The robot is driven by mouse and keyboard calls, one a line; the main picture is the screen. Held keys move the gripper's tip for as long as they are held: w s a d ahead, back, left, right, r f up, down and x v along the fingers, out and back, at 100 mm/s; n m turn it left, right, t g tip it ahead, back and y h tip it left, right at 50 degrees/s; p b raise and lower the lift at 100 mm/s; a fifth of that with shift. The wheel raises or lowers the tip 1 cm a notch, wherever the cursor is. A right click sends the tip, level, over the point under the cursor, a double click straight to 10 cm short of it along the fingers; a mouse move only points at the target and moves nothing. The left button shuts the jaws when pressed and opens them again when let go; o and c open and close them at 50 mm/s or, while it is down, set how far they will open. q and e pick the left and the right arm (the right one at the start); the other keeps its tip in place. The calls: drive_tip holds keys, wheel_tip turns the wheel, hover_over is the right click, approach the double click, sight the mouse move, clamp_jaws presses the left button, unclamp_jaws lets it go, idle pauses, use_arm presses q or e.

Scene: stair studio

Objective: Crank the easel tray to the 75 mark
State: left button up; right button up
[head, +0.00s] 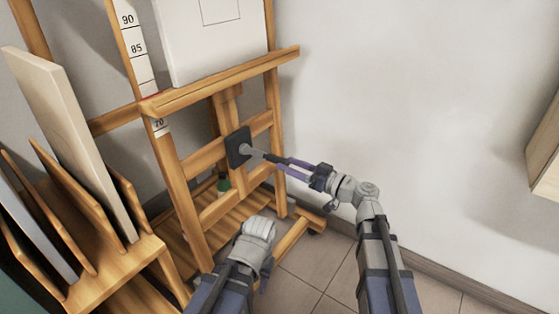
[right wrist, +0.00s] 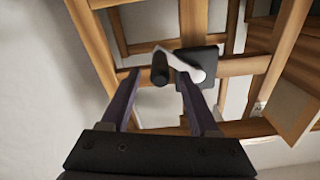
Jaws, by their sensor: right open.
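The wooden easel's tray (head: 225,82) bears a white canvas (head: 215,40). On the left post, the scale (head: 137,45) shows 90 and 85 above the tray and 70 just below it; the tray covers the part between. A red mark shows at the tray's left end. The crank has a dark square plate (head: 238,147), a pale arm and a black handle (right wrist: 160,70). My right gripper (head: 277,162) is open, its fingertips on either side of the handle in the right wrist view (right wrist: 156,76). My left gripper (head: 258,230) is low before the easel, its fingers hidden.
A wooden rack (head: 100,262) with upright panels, including a tall pale board (head: 70,130), stands close on the left. A wooden box edge (head: 545,150) shows at far right. A bare wall and tiled floor (head: 310,260) lie right of the easel. A small green object (head: 224,184) sits behind the lower bars.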

sight(266, 155)
drive_tip(key=shift+x, duration=2.3)
clamp_jaws()
